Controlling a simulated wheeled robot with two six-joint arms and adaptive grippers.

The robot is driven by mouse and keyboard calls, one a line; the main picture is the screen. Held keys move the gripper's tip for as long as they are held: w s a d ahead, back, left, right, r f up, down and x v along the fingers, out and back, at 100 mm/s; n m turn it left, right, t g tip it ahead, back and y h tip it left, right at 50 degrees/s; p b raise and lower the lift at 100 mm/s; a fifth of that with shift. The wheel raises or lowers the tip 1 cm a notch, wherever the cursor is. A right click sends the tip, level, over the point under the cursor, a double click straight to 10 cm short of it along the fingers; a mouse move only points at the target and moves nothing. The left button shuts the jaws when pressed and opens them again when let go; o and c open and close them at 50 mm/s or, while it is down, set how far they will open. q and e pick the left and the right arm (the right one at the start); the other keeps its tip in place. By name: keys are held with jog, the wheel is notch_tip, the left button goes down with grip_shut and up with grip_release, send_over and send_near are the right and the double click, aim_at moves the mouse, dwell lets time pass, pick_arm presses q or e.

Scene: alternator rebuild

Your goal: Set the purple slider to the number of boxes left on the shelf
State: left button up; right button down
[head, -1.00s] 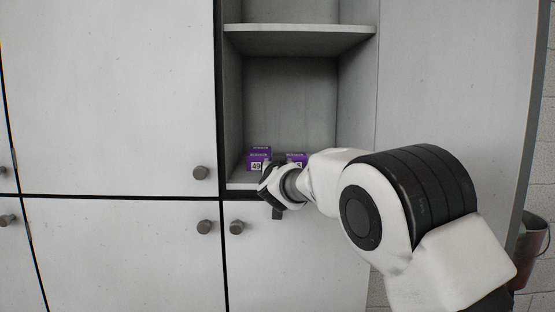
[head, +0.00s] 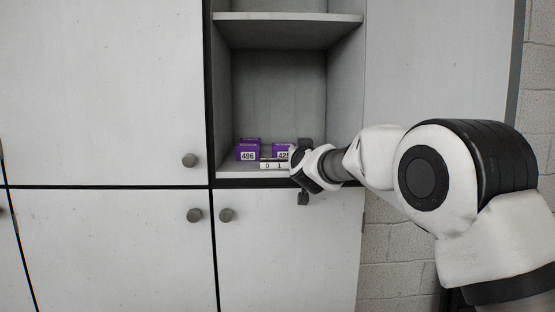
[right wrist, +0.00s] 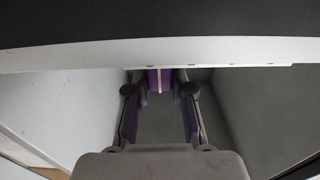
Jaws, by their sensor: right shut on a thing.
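Two purple boxes stand side by side at the front of the lower shelf: one marked 496 (head: 247,154) and one marked 425, partly covered (head: 281,151). Another purple top shows behind the left box. A white number strip (head: 273,164) with 0 and 1 readable runs along the shelf edge; its right part is hidden by my right gripper (head: 299,166). In the right wrist view, a purple piece with a pale stripe (right wrist: 154,81), apparently the purple slider, is between the fingers of my right gripper (right wrist: 159,91), below a white rail. My left gripper is out of view.
The shelf (head: 255,173) is an open compartment with an empty upper board (head: 290,31) above. Closed cabinet doors with round knobs (head: 190,160) surround it. A brick wall (head: 392,270) is at the right. The rest of the shelf's depth looks clear.

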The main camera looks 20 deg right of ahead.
jog(key=shift+s+d+f, duration=0.1)
jog(key=shift+d, duration=0.45)
jog(key=shift+a, duration=0.2)
jog(key=c, duration=1)
grip_release()
jog(key=shift+d, duration=0.2)
jog(key=shift+w+d+f, duration=0.15)
jog(key=shift+w+d, duration=0.05)
jog(key=shift+w, duration=0.05)
jog(key=shift+s+a, duration=0.15)
jog(key=shift+s, duration=0.1)
jog(key=v, duration=1.1)
jog(key=shift+s, duration=0.25)
jog(key=shift+w, duration=0.1)
